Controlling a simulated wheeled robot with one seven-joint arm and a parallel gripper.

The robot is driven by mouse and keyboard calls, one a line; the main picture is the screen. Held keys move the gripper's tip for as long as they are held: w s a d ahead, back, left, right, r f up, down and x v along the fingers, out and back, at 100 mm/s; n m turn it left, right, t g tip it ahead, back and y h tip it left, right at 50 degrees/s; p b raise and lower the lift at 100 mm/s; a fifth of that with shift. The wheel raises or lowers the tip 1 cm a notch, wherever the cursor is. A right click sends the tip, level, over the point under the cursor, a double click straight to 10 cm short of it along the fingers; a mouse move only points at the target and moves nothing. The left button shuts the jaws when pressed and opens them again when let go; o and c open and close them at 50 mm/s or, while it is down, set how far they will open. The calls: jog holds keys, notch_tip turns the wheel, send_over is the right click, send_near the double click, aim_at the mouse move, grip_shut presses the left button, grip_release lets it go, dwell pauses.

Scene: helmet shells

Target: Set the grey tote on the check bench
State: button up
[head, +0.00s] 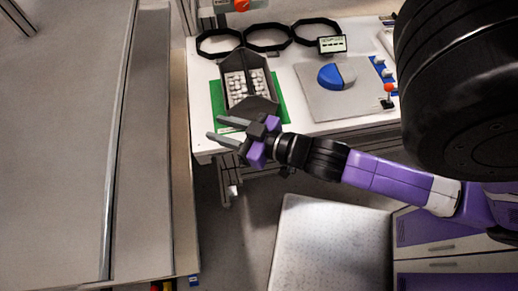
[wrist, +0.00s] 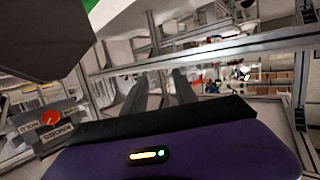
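The grey tote (head: 232,86) sits upright on a green mat (head: 283,104) on a white bench (head: 205,150). It is dark grey with sloped ends and holds several small white pieces. My gripper (head: 215,127) is at the front edge of that bench, by the tote's near end. Its two fingers point left and stand apart with nothing between them. In the wrist view the fingers (wrist: 160,98) also show apart and empty. A dark grey surface (wrist: 40,40) at the upper left there may be the tote. I cannot tell which bench is the check bench.
Several black rings (head: 268,37) lie at the bench's back. A red-topped lever (head: 388,95) stands farther right. A long grey surface (head: 60,180) runs along the left.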

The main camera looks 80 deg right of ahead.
jog(key=s+a+r+n+y, duration=0.2)
jog(key=s+a+y, duration=0.2)
jog(key=s+a, duration=0.7)
jog(key=shift+a+r+n, duration=0.2)
jog(key=shift+a+n, duration=0.1)
jog(key=shift+a, duration=0.4)
jog(key=shift+d, duration=0.1)
